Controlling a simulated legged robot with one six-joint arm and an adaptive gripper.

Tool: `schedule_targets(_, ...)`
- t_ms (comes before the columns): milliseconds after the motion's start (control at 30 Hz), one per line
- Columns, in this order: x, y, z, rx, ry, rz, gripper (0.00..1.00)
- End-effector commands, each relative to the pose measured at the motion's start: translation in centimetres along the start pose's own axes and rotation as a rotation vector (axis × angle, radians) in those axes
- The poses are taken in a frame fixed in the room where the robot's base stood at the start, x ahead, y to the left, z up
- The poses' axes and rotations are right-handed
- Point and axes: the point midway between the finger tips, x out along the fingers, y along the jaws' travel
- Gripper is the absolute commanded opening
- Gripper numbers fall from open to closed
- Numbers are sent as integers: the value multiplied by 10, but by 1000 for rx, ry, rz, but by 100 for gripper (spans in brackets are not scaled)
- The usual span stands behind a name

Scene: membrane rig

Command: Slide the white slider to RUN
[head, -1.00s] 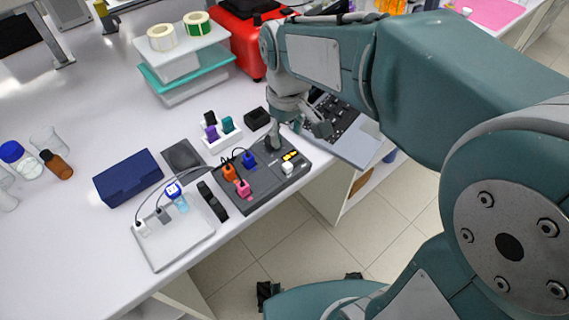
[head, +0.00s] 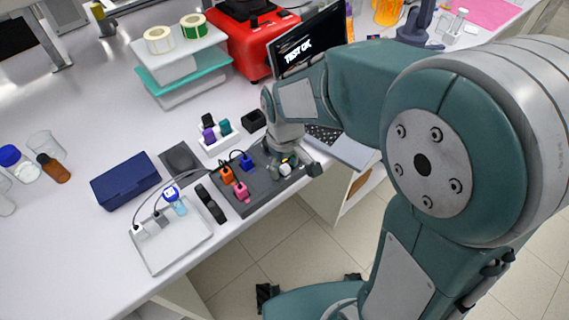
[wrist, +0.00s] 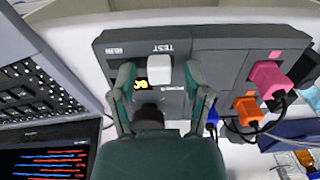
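The white slider (wrist: 159,69) sits on the dark grey rig box (wrist: 220,75), beside upside-down lettering that reads TEST. A small label to its left is too small to read surely. The slider also shows in the head view (head: 285,169), partly hidden by my gripper (head: 291,163). In the wrist view my gripper (wrist: 160,76) is open, with one finger on each side of the slider and a gap on both sides.
Pink (wrist: 270,80), orange (wrist: 247,111) and blue (head: 246,161) plugs with cables stand on the rig box. A white tray (head: 170,245) lies at the left. The table's front edge is close to the box.

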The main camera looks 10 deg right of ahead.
Motion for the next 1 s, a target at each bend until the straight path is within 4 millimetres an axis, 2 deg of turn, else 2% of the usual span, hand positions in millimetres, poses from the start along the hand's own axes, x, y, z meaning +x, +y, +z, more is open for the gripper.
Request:
schedule_targets(33, 0, 0, 0, 0, 0, 0, 36)
schedule_targets(67, 0, 0, 0, 0, 0, 0, 23)
schedule_targets(100, 0, 0, 0, 0, 0, 0, 5)
schedule_targets(133, 0, 0, 0, 0, 0, 0, 0)
schedule_targets(367, 0, 1, 0, 1, 0, 0, 0)
schedule_targets(700, 0, 38, 0, 3, 0, 0, 0)
schedule_targets(967, 0, 42, 0, 0, 0, 1, 0)
schedule_targets(1000, 0, 42, 0, 0, 1, 1, 32)
